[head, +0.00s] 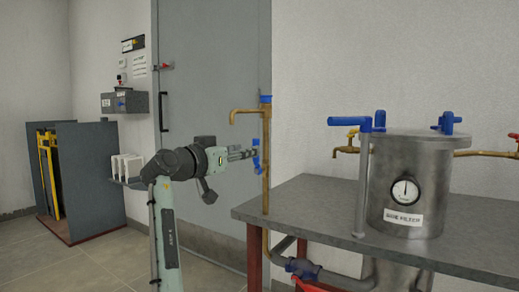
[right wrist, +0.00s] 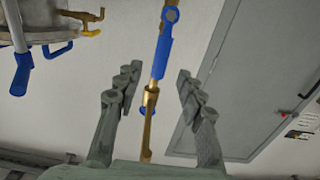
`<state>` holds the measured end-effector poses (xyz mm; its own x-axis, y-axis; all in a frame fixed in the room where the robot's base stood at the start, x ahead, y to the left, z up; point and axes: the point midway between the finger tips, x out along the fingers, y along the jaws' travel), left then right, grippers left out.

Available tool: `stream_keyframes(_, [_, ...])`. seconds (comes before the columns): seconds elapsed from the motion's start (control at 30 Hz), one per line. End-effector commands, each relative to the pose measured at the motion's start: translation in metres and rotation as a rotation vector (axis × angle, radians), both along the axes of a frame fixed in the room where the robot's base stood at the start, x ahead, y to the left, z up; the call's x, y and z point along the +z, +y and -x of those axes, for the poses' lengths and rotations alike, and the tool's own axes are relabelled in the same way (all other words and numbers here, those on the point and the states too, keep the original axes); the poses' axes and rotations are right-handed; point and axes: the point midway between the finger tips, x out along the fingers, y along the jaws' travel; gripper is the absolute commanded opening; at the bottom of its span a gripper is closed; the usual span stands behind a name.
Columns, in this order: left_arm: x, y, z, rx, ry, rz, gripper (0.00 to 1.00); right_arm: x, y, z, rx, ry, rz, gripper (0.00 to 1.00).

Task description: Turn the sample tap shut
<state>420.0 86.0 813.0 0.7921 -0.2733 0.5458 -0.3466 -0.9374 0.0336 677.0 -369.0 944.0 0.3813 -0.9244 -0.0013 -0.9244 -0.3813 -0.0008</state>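A thin upright brass pipe (head: 266,185) with a bent spout at its top stands at the table's left edge. A blue lever handle (head: 256,160) sits partway up it; no label shows that this is the sample tap. My right gripper (head: 250,154) points right at this handle, close to it. In the right wrist view the gripper (right wrist: 158,80) has its fingers spread on either side of the brass pipe (right wrist: 149,125), and the blue handle (right wrist: 163,60) runs up beyond the fingertips. No contact is visible. My left gripper is not in view.
A steel bag filter vessel (head: 405,180) with a gauge, a blue lever and small brass taps stands on the grey table (head: 320,200). A grey door (head: 213,90) is behind my arm. A dark cabinet (head: 88,170) stands at left. Floor between is clear.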

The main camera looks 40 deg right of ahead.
Motion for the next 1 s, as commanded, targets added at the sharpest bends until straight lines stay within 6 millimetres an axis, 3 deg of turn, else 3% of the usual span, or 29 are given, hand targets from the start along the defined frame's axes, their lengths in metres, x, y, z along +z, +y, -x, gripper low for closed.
stream_keyframes(0.33, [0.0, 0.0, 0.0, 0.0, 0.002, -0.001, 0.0, 0.0, -0.05, -0.02, -0.001, 0.001, 0.001, 0.39])
stream_keyframes(0.73, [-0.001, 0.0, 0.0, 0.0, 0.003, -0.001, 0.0, 0.0, -0.059, -0.024, 0.002, 0.001, 0.001, 0.39])
stream_keyframes(1.0, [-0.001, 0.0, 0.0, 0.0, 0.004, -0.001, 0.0, 0.0, -0.059, -0.024, 0.002, 0.001, 0.001, 0.07])
